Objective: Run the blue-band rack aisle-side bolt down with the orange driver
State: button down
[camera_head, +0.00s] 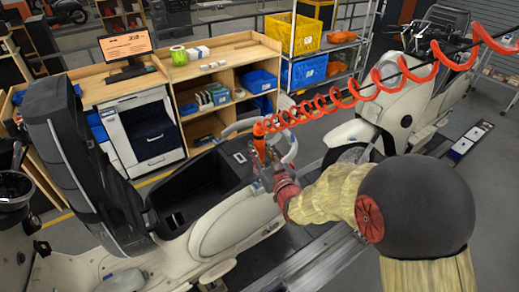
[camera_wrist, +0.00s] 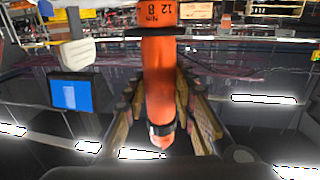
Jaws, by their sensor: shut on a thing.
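The orange driver (camera_head: 259,147) hangs upright from a coiled red-orange hose over the near cream scooter (camera_head: 235,222). In the wrist view its orange body (camera_wrist: 160,75), marked "Nm", "12" and "8", runs down between the fingers. My gripper (camera_head: 264,172) is shut around it, with fingers (camera_wrist: 160,115) on both sides of the body. Pale curved bars (camera_head: 290,146) stand beside the driver, at the end of the scooter away from its black seat (camera_head: 75,135). I cannot make out a blue band or the bolt; the driver's tip is hidden by my gripper.
The coiled hose (camera_head: 335,100) crosses from the driver to the upper right. A second cream scooter (camera_head: 365,125) stands behind it. A wooden bench (camera_head: 215,55) with a monitor (camera_head: 127,47) and blue bins (camera_head: 259,81) lies beyond. The slat conveyor (camera_head: 310,262) runs below my arm.

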jog(key=shift+f+b, duration=0.95)
jog(key=shift+b, duration=0.4)
dwell(1.3)
jog(key=shift+f+b, duration=0.15)
jog(key=shift+b, duration=0.9)
jog(key=shift+r+b, duration=0.4)
dwell(1.1)
jog(key=shift+b, duration=0.7)
dwell(0.9)
